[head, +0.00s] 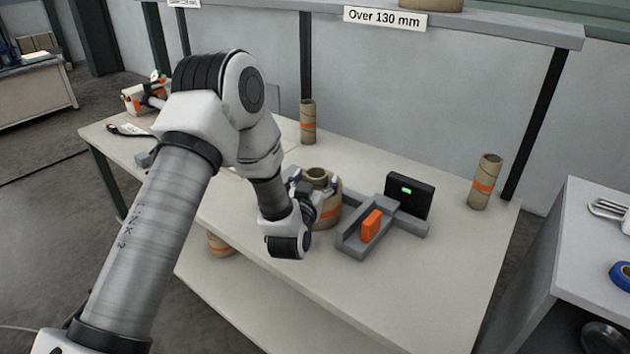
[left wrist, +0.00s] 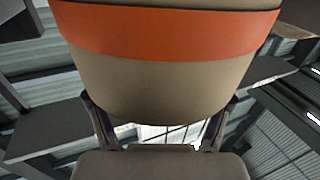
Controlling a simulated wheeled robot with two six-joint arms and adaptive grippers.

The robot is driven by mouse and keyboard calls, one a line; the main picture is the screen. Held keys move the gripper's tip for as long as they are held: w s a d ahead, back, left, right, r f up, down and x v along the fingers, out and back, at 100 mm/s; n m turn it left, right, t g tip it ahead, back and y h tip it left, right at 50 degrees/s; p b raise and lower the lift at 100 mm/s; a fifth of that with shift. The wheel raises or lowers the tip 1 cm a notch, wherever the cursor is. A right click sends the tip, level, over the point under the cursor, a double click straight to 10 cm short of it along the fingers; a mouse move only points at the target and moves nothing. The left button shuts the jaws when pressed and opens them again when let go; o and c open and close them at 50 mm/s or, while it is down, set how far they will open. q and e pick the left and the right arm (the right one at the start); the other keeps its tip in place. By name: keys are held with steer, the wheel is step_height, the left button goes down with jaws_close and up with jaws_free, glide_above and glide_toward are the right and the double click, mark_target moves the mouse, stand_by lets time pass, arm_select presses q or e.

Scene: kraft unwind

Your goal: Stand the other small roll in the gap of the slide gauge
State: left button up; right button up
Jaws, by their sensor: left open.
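The slide gauge (head: 410,224) is a grey channel on the table with an orange slider (head: 371,225) and a black display (head: 409,195) showing a green light. No roll is seen in its channel. A wide brown roll (head: 328,214) with an orange band stands left of the gauge, partly hidden by my left gripper (head: 316,186). That gripper is open, with its fingers at the roll. In the left wrist view the roll (left wrist: 170,75) fills the space in front of the open fingers; contact cannot be told. My right gripper is not in view.
Slim banded rolls stand at the table's back edge (head: 308,122) and right corner (head: 484,182). Another roll (head: 219,243) lies low under my arm. An orange-and-white device (head: 142,95) sits far left. The table's front right is clear. A shelf labelled "Over 130 mm" (head: 384,19) hangs above.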

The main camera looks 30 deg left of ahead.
arm_select(q)
steer(key=b+v, duration=0.2)
steer(key=v, duration=1)
steer(key=shift+b, duration=0.3)
